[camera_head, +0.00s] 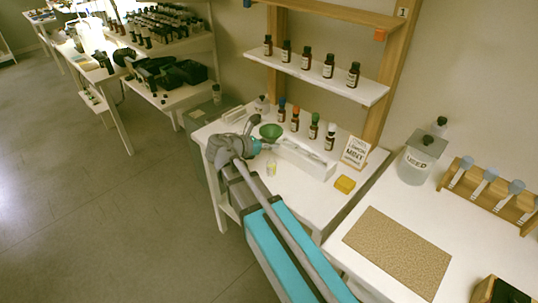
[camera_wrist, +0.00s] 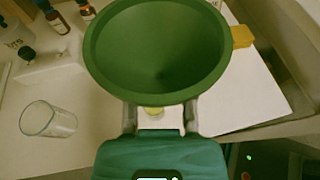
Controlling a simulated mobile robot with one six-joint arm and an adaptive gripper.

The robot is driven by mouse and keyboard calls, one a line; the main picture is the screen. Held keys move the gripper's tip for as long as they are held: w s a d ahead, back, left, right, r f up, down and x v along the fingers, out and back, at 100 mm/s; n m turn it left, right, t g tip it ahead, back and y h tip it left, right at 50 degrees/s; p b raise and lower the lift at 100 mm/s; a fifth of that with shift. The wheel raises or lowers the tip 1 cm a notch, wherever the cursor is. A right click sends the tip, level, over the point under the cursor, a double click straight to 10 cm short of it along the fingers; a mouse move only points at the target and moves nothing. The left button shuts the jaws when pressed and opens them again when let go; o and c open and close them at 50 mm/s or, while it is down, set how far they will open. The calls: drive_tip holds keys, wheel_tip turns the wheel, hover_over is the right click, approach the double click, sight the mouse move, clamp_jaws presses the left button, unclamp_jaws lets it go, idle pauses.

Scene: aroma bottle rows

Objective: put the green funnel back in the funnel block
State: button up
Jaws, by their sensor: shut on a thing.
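The green funnel (camera_head: 270,131) is held above the left part of the white table, mouth facing up. It fills the upper middle of the wrist view (camera_wrist: 158,55). My gripper (camera_head: 256,145) is shut on it; in the wrist view the fingers (camera_wrist: 160,114) close on its lower part, and the rim hides most of the spout. A long white block (camera_head: 305,159) lies on the table to the right of my gripper. I cannot tell for sure whether it is the funnel block. A small pale yellow patch shows below the funnel between the fingers.
A clear glass (camera_wrist: 48,119) stands left of the funnel. Several small bottles with coloured caps (camera_head: 313,127) stand in a row behind the white block. A sign (camera_head: 355,152) and a yellow sponge (camera_head: 345,185) are at the right. A shelf (camera_head: 316,72) with brown bottles hangs above.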

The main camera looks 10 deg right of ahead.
drive_tip(key=b, duration=0.4)
hover_over(264, 152)
drive_tip(key=s, duration=0.4)
wheel_tip(264, 152, down, 4)
drive_tip(key=f, duration=0.1)
drive_tip(key=w+f+b, duration=0.2)
drive_tip(key=f+b, duration=0.1)
drive_tip(key=shift+w+b, duration=0.1)
drive_tip(key=shift+b, duration=0.3)
drive_tip(key=shift+w+f+b, duration=0.5)
drive_tip(key=shift+w+b, duration=0.1)
drive_tip(key=shift+w+f+b, duration=0.45)
drive_tip(key=shift+f+b, duration=0.15)
drive_tip(key=shift+f, duration=0.05)
drive_tip(key=shift+f+b, duration=1.4)
drive_tip(key=shift+f, duration=0.1)
drive_tip(key=o, duration=0.6)
drive_tip(key=shift+o, duration=0.2)
